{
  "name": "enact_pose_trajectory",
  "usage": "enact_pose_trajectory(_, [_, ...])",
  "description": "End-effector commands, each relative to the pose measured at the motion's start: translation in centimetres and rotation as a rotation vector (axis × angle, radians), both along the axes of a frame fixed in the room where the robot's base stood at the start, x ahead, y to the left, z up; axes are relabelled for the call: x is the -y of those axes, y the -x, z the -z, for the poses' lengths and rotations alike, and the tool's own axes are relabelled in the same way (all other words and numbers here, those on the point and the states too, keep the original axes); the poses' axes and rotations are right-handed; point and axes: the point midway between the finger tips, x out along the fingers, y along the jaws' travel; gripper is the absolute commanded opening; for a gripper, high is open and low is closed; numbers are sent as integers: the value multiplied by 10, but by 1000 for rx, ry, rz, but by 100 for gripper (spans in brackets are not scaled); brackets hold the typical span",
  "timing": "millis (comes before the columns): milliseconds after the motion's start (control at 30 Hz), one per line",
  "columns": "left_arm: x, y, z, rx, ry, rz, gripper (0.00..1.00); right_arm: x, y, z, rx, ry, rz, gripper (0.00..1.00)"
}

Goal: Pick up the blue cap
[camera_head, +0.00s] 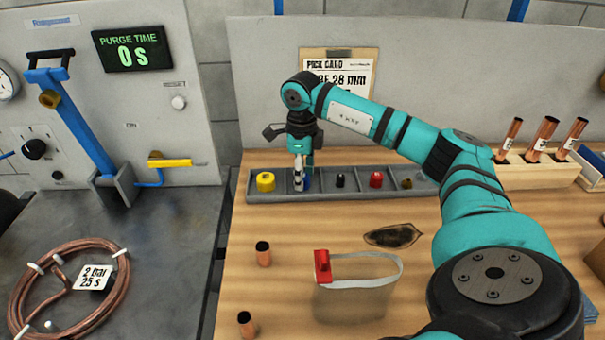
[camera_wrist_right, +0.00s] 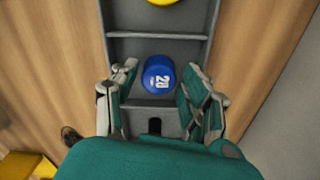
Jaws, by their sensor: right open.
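The blue cap (camera_wrist_right: 158,75), marked 28, sits in a compartment of the grey tray (camera_wrist_right: 159,17). In the head view only a bit of the blue cap (camera_head: 307,181) shows, behind my right gripper (camera_head: 300,185). My right gripper points down over that compartment. In the right wrist view its two fingers (camera_wrist_right: 160,90) stand apart on either side of the blue cap, with a gap to the cap on both sides. My left gripper is not in the views.
The tray's other compartments hold a yellow cap (camera_head: 265,181), a black cap (camera_head: 340,180), a red cap (camera_head: 376,179) and a brass piece (camera_head: 407,183). Copper tubes (camera_head: 541,135) stand in a wooden rack at right.

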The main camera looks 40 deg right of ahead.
Motion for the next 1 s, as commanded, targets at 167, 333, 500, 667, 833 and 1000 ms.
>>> enact_pose_trajectory(167, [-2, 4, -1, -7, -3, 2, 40, 0, 0, 9, 0, 0, 0, 47])
enact_pose_trajectory(333, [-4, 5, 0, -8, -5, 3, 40, 0, 0, 9, 1, -1, 0, 44])
enact_pose_trajectory(500, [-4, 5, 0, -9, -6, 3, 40, 0, 0, 9, 1, -1, 0, 23])
enact_pose_trajectory(667, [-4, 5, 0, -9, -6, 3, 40, 0, 0, 9, 1, -1, 0, 23])
enact_pose_trajectory(833, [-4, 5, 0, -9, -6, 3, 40, 0, 0, 7, 2, -1, 0, 23])
enact_pose_trajectory(1000, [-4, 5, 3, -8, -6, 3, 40, 0, -1, -2, 4, 0, 0, 23])
